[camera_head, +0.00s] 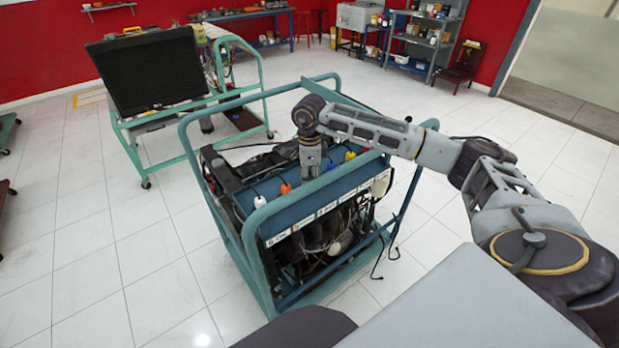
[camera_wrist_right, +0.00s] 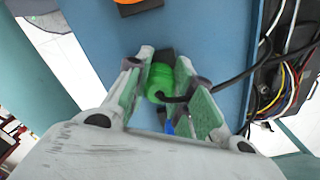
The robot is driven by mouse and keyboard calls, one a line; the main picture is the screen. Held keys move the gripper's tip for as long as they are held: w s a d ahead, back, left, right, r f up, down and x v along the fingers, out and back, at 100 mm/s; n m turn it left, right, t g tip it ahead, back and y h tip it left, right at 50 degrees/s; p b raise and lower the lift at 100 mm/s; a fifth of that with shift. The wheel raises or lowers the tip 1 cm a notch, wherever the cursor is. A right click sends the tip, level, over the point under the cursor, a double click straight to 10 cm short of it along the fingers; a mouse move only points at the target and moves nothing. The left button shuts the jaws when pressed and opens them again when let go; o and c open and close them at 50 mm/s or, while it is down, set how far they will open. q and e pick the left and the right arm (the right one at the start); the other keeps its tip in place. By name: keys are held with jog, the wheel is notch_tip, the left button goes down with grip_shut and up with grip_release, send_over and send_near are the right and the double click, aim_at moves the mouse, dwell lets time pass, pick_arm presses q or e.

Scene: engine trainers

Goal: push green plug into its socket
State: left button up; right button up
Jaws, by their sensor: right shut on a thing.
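In the right wrist view, the green plug (camera_wrist_right: 158,82) is between the two fingers of my right gripper (camera_wrist_right: 163,74), which is shut on it. A black cable runs from the plug to the right. A dark socket-like part (camera_wrist_right: 166,55) shows right beside the plug's far end; I cannot tell how deep the plug sits in it. In the head view, my right gripper (camera_head: 311,172) points down at the blue panel (camera_head: 300,208) of the engine trainer, and it hides the green plug there. My left gripper is not in view.
On the panel stand a white plug (camera_head: 260,201), an orange plug (camera_head: 286,188) and a yellow plug (camera_head: 350,156). The trainer's teal tube frame (camera_head: 222,222) surrounds the engine. Loose wires (camera_wrist_right: 290,75) lie right of the gripper in the wrist view. Another trainer (camera_head: 150,75) stands behind left.

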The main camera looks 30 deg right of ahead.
jog(key=o, duration=1)
jog(key=shift+o, duration=0.2)
jog(key=shift+r, duration=0.15)
jog(key=shift+r+p, duration=1.85)
jog(key=shift+r, duration=1.55)
grip_shut()
